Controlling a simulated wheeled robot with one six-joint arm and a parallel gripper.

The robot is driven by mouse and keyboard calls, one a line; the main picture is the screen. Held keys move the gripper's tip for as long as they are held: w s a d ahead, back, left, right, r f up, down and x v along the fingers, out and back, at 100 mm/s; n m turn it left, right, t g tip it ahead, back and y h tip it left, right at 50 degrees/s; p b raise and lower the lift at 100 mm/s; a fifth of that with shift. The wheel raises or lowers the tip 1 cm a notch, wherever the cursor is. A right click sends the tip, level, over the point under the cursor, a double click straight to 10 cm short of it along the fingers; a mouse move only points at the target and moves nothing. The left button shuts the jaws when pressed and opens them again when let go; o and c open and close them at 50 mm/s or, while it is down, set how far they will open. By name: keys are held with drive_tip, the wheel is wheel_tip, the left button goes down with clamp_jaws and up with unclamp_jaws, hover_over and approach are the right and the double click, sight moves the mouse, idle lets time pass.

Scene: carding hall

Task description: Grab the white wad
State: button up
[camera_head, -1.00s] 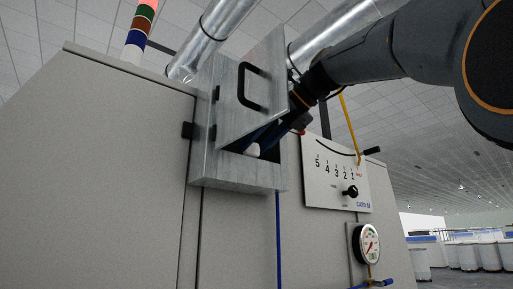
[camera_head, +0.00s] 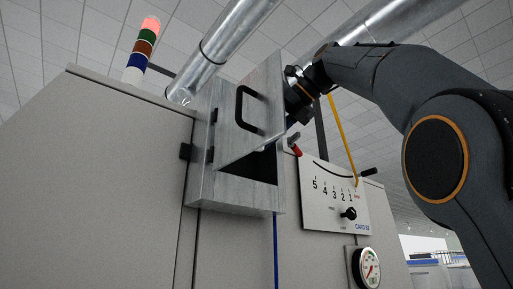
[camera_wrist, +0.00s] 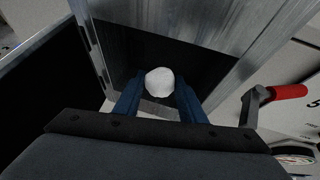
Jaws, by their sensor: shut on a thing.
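The white wad (camera_wrist: 159,82) is a small rounded lump. In the wrist view it sits between the two blue fingers of my gripper (camera_wrist: 160,97), which is shut on it. In the head view my gripper is hidden behind the open metal door (camera_head: 243,112) of the box, and the wad does not show there. The metal box (camera_head: 233,200) is fixed to the front of the grey machine. Its dark opening (camera_head: 252,168) shows below the door's edge.
A panel with numbers 1 to 5 (camera_head: 335,199) and a black knob is right of the box, with a gauge (camera_head: 367,268) below. A red-handled lever (camera_wrist: 288,92) is close to the right of my gripper. Metal ducts (camera_head: 232,35) run above.

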drive_tip(key=s+d+b, duration=0.2)
drive_tip(key=s+d, duration=0.7)
drive_tip(key=s, duration=0.5)
drive_tip(key=shift+d+b, duration=0.2)
drive_tip(key=shift+b, duration=0.1)
